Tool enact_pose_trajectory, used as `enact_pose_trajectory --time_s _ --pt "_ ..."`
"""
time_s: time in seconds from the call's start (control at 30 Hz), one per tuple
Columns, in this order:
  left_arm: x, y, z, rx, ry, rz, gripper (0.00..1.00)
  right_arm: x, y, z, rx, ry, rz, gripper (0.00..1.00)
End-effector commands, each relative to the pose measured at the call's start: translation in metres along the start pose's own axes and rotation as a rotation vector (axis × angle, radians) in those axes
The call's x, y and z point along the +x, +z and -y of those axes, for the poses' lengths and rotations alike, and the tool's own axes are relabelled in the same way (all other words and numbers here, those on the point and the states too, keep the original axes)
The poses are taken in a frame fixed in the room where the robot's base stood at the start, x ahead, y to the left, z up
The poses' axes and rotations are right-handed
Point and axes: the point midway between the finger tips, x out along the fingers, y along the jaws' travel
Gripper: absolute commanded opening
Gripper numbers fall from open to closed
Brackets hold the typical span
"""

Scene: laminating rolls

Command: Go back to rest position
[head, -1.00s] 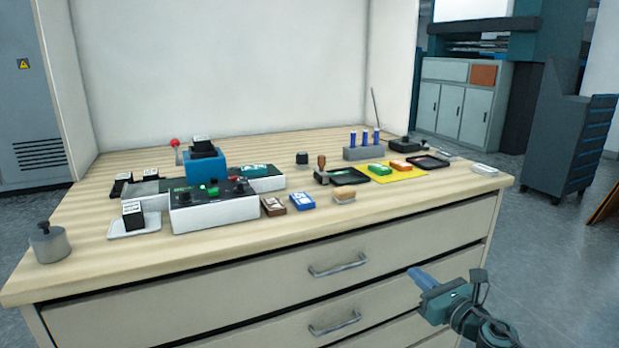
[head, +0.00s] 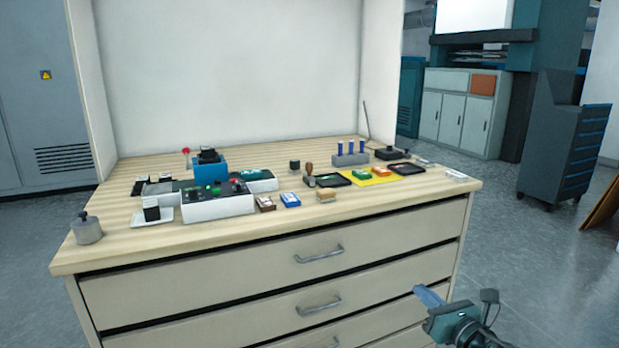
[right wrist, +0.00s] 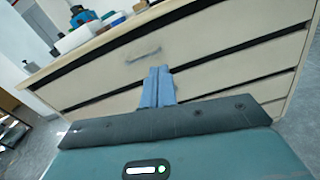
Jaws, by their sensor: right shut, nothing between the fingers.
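My right gripper (head: 428,296) is in front of the drawer cabinet, below the tabletop's front edge, at the lower right of the head view. In the right wrist view its two blue fingers (right wrist: 158,88) are together with nothing between them, and the drawer fronts show behind them. It touches nothing that I can see. My left gripper does not show in either view.
The wooden tabletop (head: 240,243) carries a control box (head: 217,205), a metal weight (head: 87,229), a yellow mat (head: 372,180) with small blocks, and a grey holder with blue tubes (head: 351,158). Drawer handles (head: 319,254) stick out in front. Open floor lies right, before a dark tool cart (head: 565,150).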

Motion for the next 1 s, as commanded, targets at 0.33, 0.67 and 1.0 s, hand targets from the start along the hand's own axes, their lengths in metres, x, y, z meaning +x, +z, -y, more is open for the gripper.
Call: enact_pose_trajectory --time_s 0.33,0.67,1.0 --pt "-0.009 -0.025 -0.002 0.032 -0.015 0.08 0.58 -0.076 -0.048 -0.085 1.147 -0.159 -0.044 0.0" --pt "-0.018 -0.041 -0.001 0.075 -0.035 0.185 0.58 -0.211 -0.077 -0.176 2.563 -0.681 0.092 0.0" --pt "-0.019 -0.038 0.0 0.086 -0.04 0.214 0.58 -0.25 -0.083 -0.2 2.921 -0.882 0.219 0.0"
